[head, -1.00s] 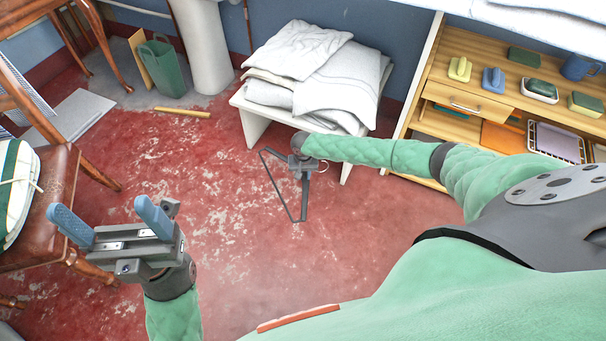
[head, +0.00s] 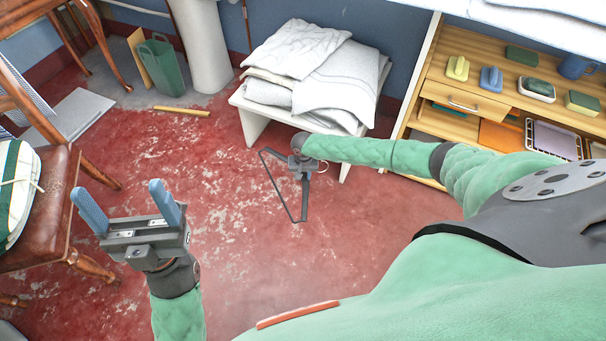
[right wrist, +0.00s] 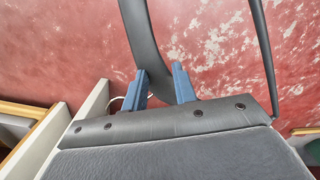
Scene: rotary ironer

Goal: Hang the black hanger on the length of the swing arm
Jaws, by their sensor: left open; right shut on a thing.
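The black hanger (head: 305,197) hangs below my right gripper (head: 302,170) in the head view, over the red floor in front of the white bench. Its open, roughly triangular frame points down toward me. In the right wrist view, a dark bar of the hanger (right wrist: 143,38) passes between the blue fingers of my right gripper (right wrist: 160,85), which is shut on it. My left gripper (head: 127,208) is at the lower left with its blue fingers wide apart and nothing between them. I cannot make out the swing arm in either view.
A white bench (head: 252,122) carries folded linen (head: 335,80). A wooden shelf unit (head: 440,90) with brushes and boxes stands at right. A chair with a brown seat (head: 50,225) is close left of my left gripper.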

